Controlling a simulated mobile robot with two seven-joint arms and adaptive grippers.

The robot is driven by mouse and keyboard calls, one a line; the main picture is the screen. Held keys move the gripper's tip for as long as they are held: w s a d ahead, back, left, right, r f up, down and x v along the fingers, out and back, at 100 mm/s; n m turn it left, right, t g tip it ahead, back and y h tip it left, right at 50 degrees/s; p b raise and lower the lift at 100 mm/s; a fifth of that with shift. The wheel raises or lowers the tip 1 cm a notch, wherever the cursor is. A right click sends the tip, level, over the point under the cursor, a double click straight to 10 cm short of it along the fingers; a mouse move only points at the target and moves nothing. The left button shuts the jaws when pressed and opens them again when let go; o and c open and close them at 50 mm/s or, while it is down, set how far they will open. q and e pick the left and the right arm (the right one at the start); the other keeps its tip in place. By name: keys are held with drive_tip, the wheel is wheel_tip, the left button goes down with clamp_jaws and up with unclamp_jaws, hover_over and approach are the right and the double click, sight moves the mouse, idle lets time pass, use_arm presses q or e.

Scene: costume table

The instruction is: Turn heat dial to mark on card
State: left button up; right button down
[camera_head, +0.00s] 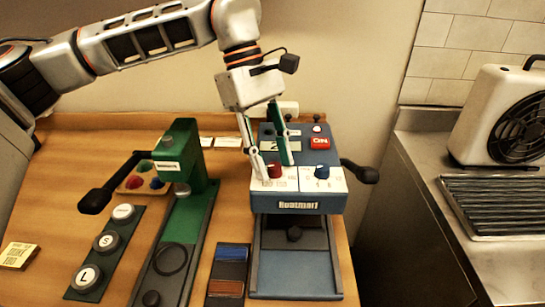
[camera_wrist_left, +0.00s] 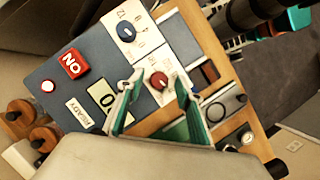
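The heat press is a blue machine (camera_head: 300,205) with a white front panel. A red dial (camera_head: 274,171) sits on the left of the panel, and a blue dial (camera_head: 322,171) sits on the right. My left gripper (camera_head: 275,166) points down at the red dial with its fingers apart. In the left wrist view the red dial (camera_wrist_left: 159,80) shows between the open fingertips, with no clear contact. The yellow card (camera_head: 17,256) lies at the table's left front; its print is too small to read surely. My right gripper is not in view.
A red ON button (camera_head: 319,143) and a small display (camera_wrist_left: 104,98) are on the machine. Its black handle (camera_head: 360,172) sticks out right. A green press (camera_head: 180,165) and a strip of round buttons (camera_head: 106,242) stand left. A fan heater (camera_head: 505,115) stands far right.

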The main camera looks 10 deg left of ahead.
use_arm(q)
drive_tip(key=shift+f, duration=0.1)
clamp_jaws()
